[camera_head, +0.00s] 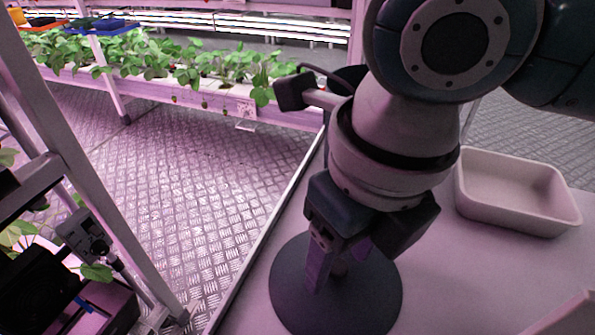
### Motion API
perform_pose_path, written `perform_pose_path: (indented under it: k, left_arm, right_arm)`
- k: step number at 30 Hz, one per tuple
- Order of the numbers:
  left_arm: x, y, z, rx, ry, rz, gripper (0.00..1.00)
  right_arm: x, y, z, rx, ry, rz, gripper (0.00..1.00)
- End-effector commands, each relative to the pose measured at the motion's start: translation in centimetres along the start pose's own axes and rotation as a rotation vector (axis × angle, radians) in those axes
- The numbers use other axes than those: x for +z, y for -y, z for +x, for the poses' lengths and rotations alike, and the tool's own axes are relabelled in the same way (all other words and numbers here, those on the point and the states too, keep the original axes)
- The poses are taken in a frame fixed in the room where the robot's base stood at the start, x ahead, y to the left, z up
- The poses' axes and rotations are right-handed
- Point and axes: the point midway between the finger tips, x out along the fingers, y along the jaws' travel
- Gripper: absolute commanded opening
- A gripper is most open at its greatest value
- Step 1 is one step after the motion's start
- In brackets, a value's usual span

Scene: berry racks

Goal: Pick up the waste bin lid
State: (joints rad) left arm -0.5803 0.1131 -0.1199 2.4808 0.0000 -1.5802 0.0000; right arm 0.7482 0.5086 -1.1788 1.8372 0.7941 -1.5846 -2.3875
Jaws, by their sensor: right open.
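The waste bin lid is a dark, round, flat disc (372,303) at the bottom centre of the head view. It appears to lie flat on the pale surface. My right gripper (339,264) comes down from above, over the far part of the lid. Its jaws are open and its fingers point down at the lid's middle. A small knob-like shape shows between the fingers, partly hidden by them. I cannot tell whether the fingers touch it. No left gripper can be made out.
A white open tray (515,222) stands on the pale surface (455,285) to the right. A metal rack post (75,165) and dark equipment (50,290) stand at the left. A planted berry rack (200,97) runs across the back, beyond open metal floor (190,190).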

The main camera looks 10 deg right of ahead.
Motion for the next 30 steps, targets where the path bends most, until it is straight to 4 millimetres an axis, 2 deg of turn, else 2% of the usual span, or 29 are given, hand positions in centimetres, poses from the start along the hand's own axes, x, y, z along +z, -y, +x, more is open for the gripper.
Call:
perform_pose_path:
  k: [8,24,30]
  left_arm:
    - [0.05,0.02,0.08,-0.001,0.001,0.001,0.5]
    - [0.12,0.26,0.1,-0.008,0.002,0.01,0.5]
    - [0.12,0.25,0.11,-0.007,0.003,0.01,0.5]
  right_arm:
    - [0.01,0.02,0.38,-0.001,0.0,-0.001,0.6]
    - [0.03,0.01,0.34,0.0,0.001,0.0,0.0]
    - [0.03,0.01,0.33,0.0,0.001,0.0,0.0]
